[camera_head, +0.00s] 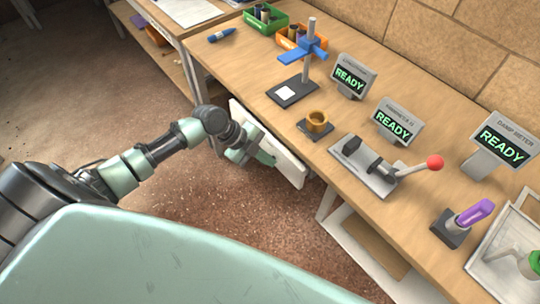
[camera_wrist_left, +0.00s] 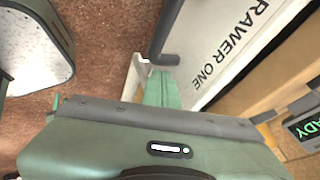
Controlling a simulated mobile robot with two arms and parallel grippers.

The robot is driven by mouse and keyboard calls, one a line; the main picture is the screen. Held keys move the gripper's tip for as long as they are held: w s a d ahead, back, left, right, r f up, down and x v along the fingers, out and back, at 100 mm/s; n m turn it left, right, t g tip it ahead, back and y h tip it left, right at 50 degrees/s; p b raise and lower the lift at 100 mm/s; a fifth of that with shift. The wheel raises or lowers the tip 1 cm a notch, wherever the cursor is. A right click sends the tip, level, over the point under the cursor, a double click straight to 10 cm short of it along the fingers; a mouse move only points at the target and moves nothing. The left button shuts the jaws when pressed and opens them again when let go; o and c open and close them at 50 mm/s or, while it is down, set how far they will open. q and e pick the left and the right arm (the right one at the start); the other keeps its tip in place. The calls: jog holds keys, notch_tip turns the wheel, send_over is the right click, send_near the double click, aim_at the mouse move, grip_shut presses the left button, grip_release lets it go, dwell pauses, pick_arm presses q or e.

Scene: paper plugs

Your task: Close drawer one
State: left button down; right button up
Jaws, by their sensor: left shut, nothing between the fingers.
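Drawer one has a white front panel (camera_head: 292,166) below the front edge of the wooden bench. In the left wrist view the panel (camera_wrist_left: 222,50) carries the words "DRAWER ONE", with a dark grey handle (camera_wrist_left: 169,28) beside the lettering. How far the drawer stands out from the bench is hard to tell. My left gripper (camera_head: 264,157) is at the outer side of the panel, near its lower middle. Its green fingers (camera_wrist_left: 157,88) are shut and empty, close to the handle; whether they touch it is unclear. My right gripper is not in view.
The bench top (camera_head: 235,75) holds a blue-clamped stand (camera_head: 305,55), a brass ring (camera_head: 317,122), a red-knobbed press (camera_head: 385,170), a purple-handled tool (camera_head: 474,212) and several READY displays. Green (camera_head: 265,17) and orange (camera_head: 300,38) bins stand behind. The floor (camera_head: 250,215) before the bench is clear.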

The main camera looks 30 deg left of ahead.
aim_at(275, 148)
pick_arm(q)
jog(key=shift+w+d, duration=0.15)
jog(key=shift+w, duration=0.25)
jog(key=shift+w, duration=0.1)
jog(key=w+b, duration=0.1)
jog(key=w+d+b, duration=0.1)
jog(key=w, duration=0.1)
jog(key=shift+w+d+f, duration=0.1)
jog(key=shift+d+f, duration=0.05)
jog(key=shift+d, duration=0.05)
jog(key=shift+w+d+b, duration=0.1)
jog(key=shift+w+b, duration=0.2)
jog(key=shift+r, duration=0.25)
jog(key=shift+d+r, duration=0.1)
